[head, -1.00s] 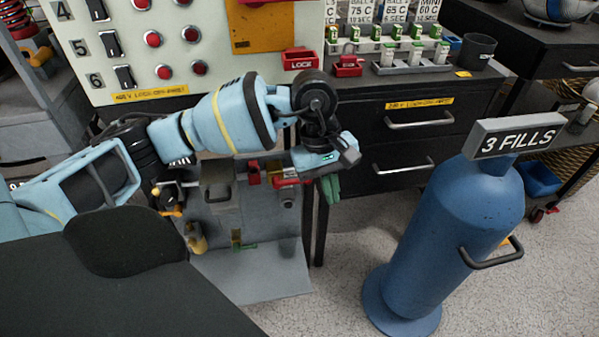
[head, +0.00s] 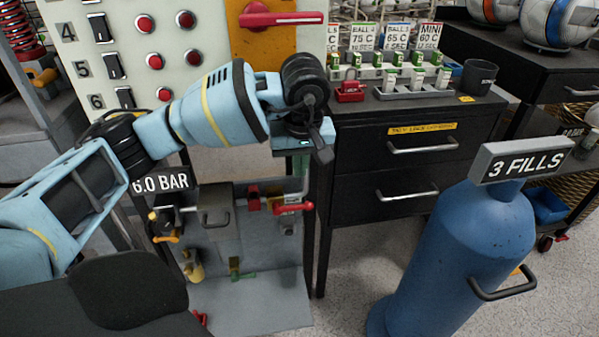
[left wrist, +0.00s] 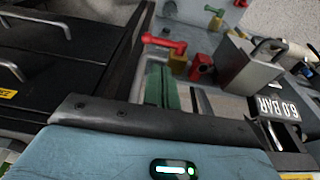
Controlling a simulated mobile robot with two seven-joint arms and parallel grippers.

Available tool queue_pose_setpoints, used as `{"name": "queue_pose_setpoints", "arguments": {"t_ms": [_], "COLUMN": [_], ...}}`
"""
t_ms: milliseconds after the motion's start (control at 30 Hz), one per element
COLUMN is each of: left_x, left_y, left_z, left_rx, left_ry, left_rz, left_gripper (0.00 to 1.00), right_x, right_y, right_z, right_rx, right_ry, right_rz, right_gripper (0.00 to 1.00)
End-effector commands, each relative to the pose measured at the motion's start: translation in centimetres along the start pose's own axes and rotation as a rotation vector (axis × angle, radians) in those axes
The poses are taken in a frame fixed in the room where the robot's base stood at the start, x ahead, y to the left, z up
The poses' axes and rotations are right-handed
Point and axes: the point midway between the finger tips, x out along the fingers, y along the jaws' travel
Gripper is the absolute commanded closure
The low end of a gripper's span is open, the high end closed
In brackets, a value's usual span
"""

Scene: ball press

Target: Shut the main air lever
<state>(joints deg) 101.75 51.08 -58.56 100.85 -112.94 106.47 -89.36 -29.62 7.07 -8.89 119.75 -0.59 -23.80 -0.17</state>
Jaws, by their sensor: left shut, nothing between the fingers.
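A red lever (head: 293,207) sits on the right side of the grey valve panel (head: 255,265), its handle pointing right, roughly level. In the left wrist view the red lever (left wrist: 165,43) points left from a brass-coloured fitting (left wrist: 178,63). No label on it is readable. In the left wrist view the green fingers (left wrist: 162,85) are shut and empty, apart from the lever in the picture. My right gripper is not in view.
A sign reading 6.0 BAR (head: 161,183) is left of my gripper. A black drawer cabinet (head: 395,165) stands close on the right, and a blue cylinder (head: 450,255) with a 3 FILLS sign is further right. Another red lever (head: 280,17) is on an orange plate above.

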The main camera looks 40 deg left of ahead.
Motion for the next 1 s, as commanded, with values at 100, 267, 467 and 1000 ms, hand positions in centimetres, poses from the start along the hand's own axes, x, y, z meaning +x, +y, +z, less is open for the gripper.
{"name": "queue_pose_setpoints", "arguments": {"t_ms": [100,267,467,1000], "left_x": [2.3,5.4,8.9,12.2], "left_y": [-0.1,-0.1,-0.1,0.0], "left_z": [0.1,0.1,0.1,0.0], "left_rx": [0.0,0.0,0.0,-0.001], "left_ry": [-0.003,-0.004,-0.002,0.0], "left_rz": [-0.004,-0.004,-0.002,0.0], "left_gripper": [1.0,1.0,1.0,1.0], "right_x": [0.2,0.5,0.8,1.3], "right_y": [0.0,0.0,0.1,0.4], "right_z": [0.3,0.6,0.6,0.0], "right_rx": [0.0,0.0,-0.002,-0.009], "right_ry": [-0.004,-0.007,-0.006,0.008], "right_rz": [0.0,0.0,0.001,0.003], "right_gripper": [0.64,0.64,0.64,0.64]}}
